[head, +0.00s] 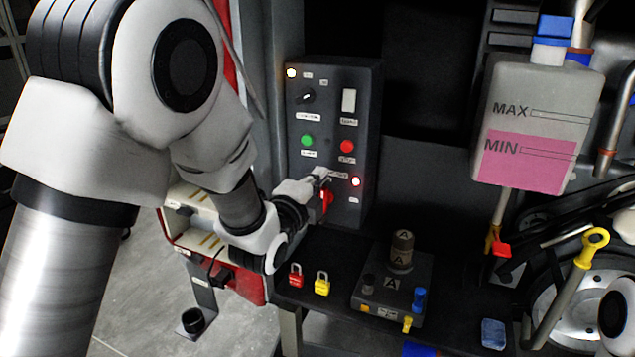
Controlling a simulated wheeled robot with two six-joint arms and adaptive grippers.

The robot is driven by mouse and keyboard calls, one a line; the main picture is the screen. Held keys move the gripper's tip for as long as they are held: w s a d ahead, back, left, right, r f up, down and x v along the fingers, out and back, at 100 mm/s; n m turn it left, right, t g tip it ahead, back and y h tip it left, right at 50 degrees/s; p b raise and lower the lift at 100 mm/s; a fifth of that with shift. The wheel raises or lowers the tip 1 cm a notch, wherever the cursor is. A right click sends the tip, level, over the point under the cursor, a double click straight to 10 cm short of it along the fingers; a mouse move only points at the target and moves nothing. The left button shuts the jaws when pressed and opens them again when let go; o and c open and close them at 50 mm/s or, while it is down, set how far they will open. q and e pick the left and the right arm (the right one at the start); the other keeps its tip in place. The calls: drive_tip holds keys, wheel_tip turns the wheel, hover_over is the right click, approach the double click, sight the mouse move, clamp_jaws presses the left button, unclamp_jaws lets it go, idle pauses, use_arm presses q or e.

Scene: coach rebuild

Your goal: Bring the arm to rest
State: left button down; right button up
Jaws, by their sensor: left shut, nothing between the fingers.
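My left arm reaches in from the left side of the head view. Its gripper (322,176) is shut and empty, in front of the lower part of a dark control panel (331,103). The fingertips overlap the panel near a red part (327,201) at its lower left, which is partly hidden behind the gripper. I cannot tell whether they touch. My right gripper is not in view.
A shelf below holds a red padlock (295,275), a yellow padlock (322,283) and a block marked A (390,288). A tank (535,125) with pink liquid hangs at right. A yellow-handled dipstick (578,270) stands before a wheel-like part. Grey floor shows at lower left.

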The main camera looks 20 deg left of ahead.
use_arm(q)
drive_tip(key=shift+w+f, duration=0.15)
drive_tip(key=shift+w, duration=0.05)
idle(0.4)
drive_tip(key=shift+w+f, duration=0.1)
